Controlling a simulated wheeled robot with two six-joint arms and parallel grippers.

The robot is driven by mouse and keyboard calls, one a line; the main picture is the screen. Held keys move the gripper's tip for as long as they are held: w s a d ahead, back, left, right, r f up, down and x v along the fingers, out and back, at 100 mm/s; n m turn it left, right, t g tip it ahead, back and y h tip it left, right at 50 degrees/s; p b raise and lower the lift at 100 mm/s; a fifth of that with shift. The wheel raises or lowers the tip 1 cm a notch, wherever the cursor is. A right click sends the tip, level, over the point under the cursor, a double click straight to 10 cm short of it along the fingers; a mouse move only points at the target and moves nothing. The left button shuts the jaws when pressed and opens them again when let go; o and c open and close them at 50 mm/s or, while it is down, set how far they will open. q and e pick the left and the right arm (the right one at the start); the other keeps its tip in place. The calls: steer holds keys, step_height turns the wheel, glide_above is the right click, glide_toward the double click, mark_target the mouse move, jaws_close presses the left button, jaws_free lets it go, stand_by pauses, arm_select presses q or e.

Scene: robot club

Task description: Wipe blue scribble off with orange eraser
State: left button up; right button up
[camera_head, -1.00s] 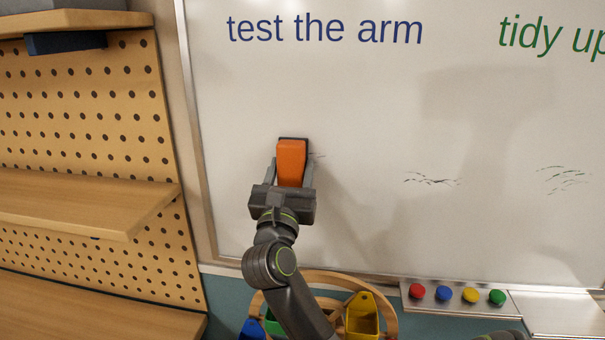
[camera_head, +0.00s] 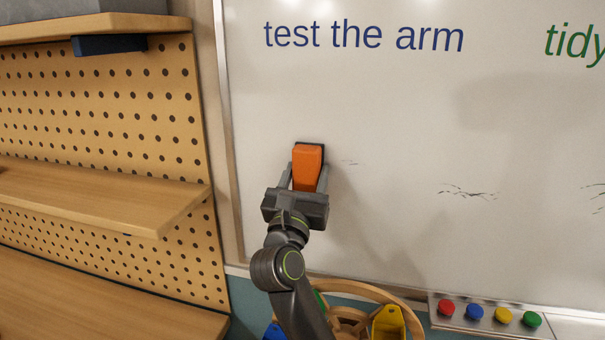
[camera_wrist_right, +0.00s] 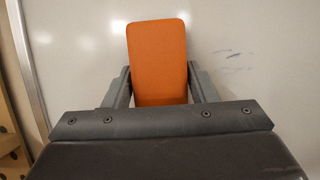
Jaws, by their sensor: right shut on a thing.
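My right gripper (camera_head: 306,180) is shut on the orange eraser (camera_head: 308,167), which has a dark pad on its board side. The eraser is upright at the left part of the whiteboard (camera_head: 400,110), against it or very close; I cannot tell if it touches. In the right wrist view, the orange eraser (camera_wrist_right: 158,62) sits between the fingers of the right gripper (camera_wrist_right: 160,85). Just right of it are faint bluish-grey strokes (camera_wrist_right: 234,62), thin marks (camera_head: 350,162) in the head view. Any marks behind the eraser are hidden. My left gripper is out of view.
Dark scribbles (camera_head: 468,192) lie further right, with more at the right edge. Blue writing (camera_head: 364,37) and green writing (camera_head: 575,45) are above. A ledge with coloured round magnets (camera_head: 475,312) is below. Wooden shelves (camera_head: 100,195) stand left of the board frame (camera_head: 228,150).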

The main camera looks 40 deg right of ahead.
mark_target(343, 166)
steer(key=s+d+p, duration=0.2)
steer(key=s+d, duration=0.1)
steer(key=shift+s+r, duration=0.1)
steer(key=shift+s, duration=0.15)
steer(key=shift+s+d+p, duration=0.4)
steer(key=shift+s+d, duration=0.35)
steer(key=shift+s, duration=0.15)
steer(key=shift+s+d+p, duration=0.4)
steer(key=shift+s+p, duration=0.05)
steer(key=shift+s, duration=0.05)
steer(key=shift+s+d+p, duration=0.35)
steer(key=shift+s+d, duration=0.5)
steer(key=shift+s, duration=0.1)
steer(key=shift+w+a, duration=1.35)
steer(key=shift+w, duration=0.25)
steer(key=shift+w+a+b, duration=0.6)
steer(key=shift+w+a, duration=0.65)
steer(key=shift+w, duration=0.2)
steer(key=shift+w+a+b, duration=0.6)
steer(key=shift+w+a, duration=0.6)
steer(key=shift+w, duration=0.25)
